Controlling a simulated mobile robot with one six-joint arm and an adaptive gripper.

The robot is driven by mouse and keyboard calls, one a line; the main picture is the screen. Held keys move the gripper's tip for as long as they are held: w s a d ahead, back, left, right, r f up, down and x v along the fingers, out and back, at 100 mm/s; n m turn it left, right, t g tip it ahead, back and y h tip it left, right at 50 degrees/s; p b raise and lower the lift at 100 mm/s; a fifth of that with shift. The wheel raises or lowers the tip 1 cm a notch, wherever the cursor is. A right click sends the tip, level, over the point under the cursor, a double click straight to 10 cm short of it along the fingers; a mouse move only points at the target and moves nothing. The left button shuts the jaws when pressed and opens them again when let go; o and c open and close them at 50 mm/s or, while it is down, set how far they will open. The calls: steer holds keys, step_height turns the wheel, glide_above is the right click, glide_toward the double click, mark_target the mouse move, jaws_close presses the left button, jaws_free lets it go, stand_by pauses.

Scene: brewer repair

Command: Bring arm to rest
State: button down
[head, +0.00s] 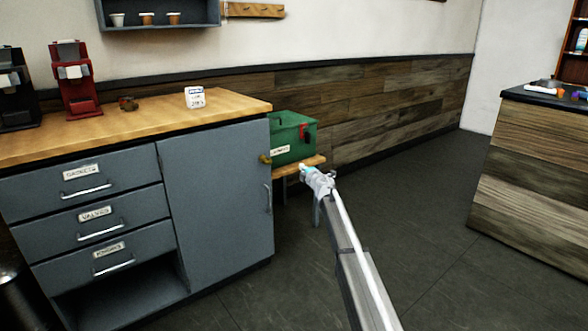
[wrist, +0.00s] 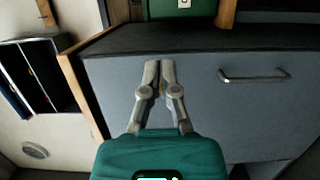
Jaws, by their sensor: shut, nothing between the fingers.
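My arm (head: 352,255) reaches out from the bottom of the head view toward the side of the workbench. My gripper (head: 305,170) is at its end, in front of a small wooden stool (head: 311,162). In the wrist view my gripper (wrist: 159,66) has its two grey fingers together, with nothing between them. Behind the fingers is a grey panel (wrist: 205,100) with a bar handle (wrist: 253,77). I cannot tell how far the fingers are from it.
A green toolbox (head: 292,138) sits on the stool. The grey cabinet (head: 215,200) with labelled drawers and a wooden top stands left of my arm. Red (head: 75,85) and black machines stand on it. A wood-sided counter (head: 530,170) is at right. Open floor (head: 420,210) lies between.

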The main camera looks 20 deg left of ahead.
steer(key=shift+w+d, duration=0.1)
steer(key=shift+d, duration=0.45)
steer(key=s+d+m+t+h+p, duration=0.15)
steer(key=d+m+h, duration=0.3)
steer(key=d, duration=0.55)
steer(key=s+d+m+t+h, duration=0.2)
steer(key=d+m+t+h, duration=0.15)
steer(key=d+m, duration=0.45)
steer(key=s+d+f+m+g+h, duration=0.1)
steer(key=s+d+m+g+h, duration=0.1)
steer(key=s+d, duration=0.35)
steer(key=s+d+f+m+g+h+p, duration=0.1)
steer(key=s+d+f+m+h, duration=0.15)
steer(key=d, duration=0.65)
steer(key=s+d+f+m+g+h, duration=0.1)
steer(key=s+d+m+g+h, duration=0.15)
steer(key=d, duration=0.45)
steer(key=s+d+f+m+g+p, duration=0.1)
steer(key=s+d+f+m+g, duration=0.15)
steer(key=s+d, duration=0.45)
steer(key=s+d+f+m+g+p, duration=0.1)
steer(key=s+d+f+m+g, duration=0.2)
steer(key=s, duration=0.9)
steer(key=s+f+m+g+y, duration=0.25)
steer(key=s+g, duration=0.45)
steer(key=s, duration=1.3)
step_height(320, 180, up, 37)
steer(key=p, duration=3.9)
steer(key=shift+d+r+n, duration=0.15)
steer(key=shift+d+n, duration=0.3)
